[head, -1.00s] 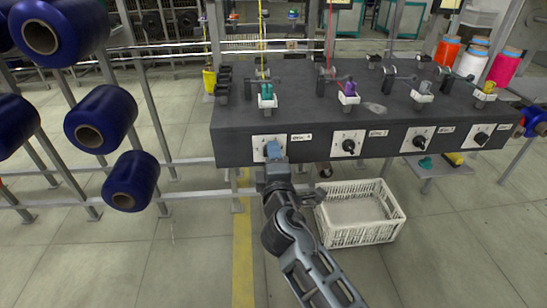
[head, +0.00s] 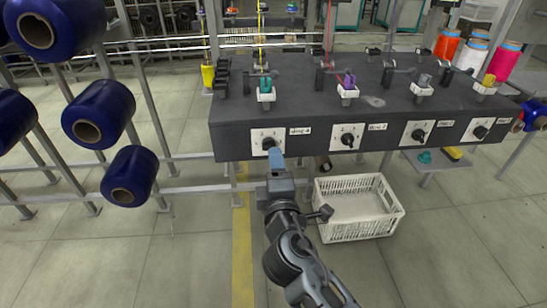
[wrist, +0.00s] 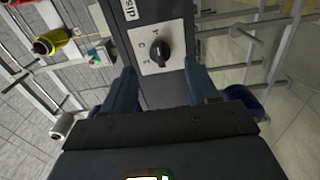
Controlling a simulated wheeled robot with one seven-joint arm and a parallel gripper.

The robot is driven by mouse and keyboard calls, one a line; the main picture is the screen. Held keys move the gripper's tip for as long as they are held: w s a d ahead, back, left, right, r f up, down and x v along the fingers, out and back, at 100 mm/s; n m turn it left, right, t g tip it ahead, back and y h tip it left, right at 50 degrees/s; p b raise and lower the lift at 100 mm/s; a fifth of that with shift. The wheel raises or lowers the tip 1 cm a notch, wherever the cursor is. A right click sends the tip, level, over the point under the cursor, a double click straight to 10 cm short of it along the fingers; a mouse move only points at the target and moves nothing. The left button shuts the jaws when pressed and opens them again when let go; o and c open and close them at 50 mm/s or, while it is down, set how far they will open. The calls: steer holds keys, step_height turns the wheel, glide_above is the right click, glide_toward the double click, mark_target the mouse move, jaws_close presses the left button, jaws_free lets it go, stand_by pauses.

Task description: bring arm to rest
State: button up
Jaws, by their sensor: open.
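My gripper (head: 277,160) is in front of the dark winding bench (head: 300,128), just below the leftmost black knob (head: 268,143) on its white plate. In the wrist view my gripper (wrist: 163,85) has its two blue fingers apart with nothing between them. The knob (wrist: 160,53) shows beyond the fingertips, clear of them, on a plate with numbers. My arm reaches up from the bottom of the head view.
A white crate (head: 357,233) stands on the floor right of my arm. Blue yarn spools (head: 130,177) hang on a rack at the left. Teal (head: 264,86) and purple (head: 349,81) bobbins sit on the bench top.

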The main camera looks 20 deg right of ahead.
steer(key=shift+v, duration=0.85)
steer(key=s+f+m+g+y+p, duration=0.1)
steer(key=s+f+m+y+p, duration=0.15)
steer(key=s, duration=0.85)
steer(key=s+f+m+g+y+p, duration=0.1)
steer(key=s+f+m+y, duration=0.15)
steer(key=s, duration=0.85)
steer(key=s+d+r+m+p, duration=0.1)
steer(key=s+r+m, duration=0.3)
steer(key=s, duration=0.6)
steer(key=s+d+r+m+p, duration=0.1)
steer(key=s+r+m+p, duration=0.1)
steer(key=s+r+m, duration=0.3)
steer(key=s+r, duration=0.4)
steer(key=s, duration=0.1)
steer(key=shift+s+r+y, duration=0.2)
steer(key=shift+r+y, duration=0.1)
